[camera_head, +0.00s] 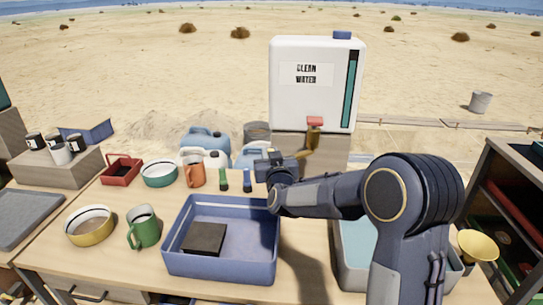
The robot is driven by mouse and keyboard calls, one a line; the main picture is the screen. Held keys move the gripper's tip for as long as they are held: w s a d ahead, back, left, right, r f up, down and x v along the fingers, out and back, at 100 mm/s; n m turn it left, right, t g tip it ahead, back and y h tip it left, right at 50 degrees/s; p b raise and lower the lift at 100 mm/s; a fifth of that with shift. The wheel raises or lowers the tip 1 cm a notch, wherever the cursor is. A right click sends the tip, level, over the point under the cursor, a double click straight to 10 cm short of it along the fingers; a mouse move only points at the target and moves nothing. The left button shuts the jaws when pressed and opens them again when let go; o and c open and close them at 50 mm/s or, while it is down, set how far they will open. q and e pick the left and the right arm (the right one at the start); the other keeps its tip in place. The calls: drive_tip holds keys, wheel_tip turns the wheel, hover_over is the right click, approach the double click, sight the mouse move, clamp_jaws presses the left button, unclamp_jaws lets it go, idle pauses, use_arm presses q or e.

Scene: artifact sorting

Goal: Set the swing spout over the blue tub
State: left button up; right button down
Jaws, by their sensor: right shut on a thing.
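The white water tank (312,95), labelled CLEAN WATER, stands behind the table. Its tap has a red top and a brass swing spout (314,133) below it, slanting down to the left. My right gripper (294,161) is at the lower end of the spout and shut on it; the jaws hide part of this contact. The blue tub (221,272) stands on the table in front and to the left of the spout, with a dark block (204,238) inside. My left gripper is not in view.
A grey tub (349,275) with a pale blue inside stands right of the blue tub, partly behind my right arm. A green mug (143,228), yellow bowl (89,226), orange mug (194,173) and red tray (121,171) stand left. A yellow funnel (478,245) is at right.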

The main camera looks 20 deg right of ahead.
drive_tip(key=shift+a, duration=0.15)
drive_tip(key=c, duration=1.3)
unclamp_jaws()
drive_tip(key=shift+c, duration=0.2)
drive_tip(key=v, duration=0.7)
drive_tip(key=shift+s+b, duration=0.3)
drive_tip(key=shift+s, duration=0.1)
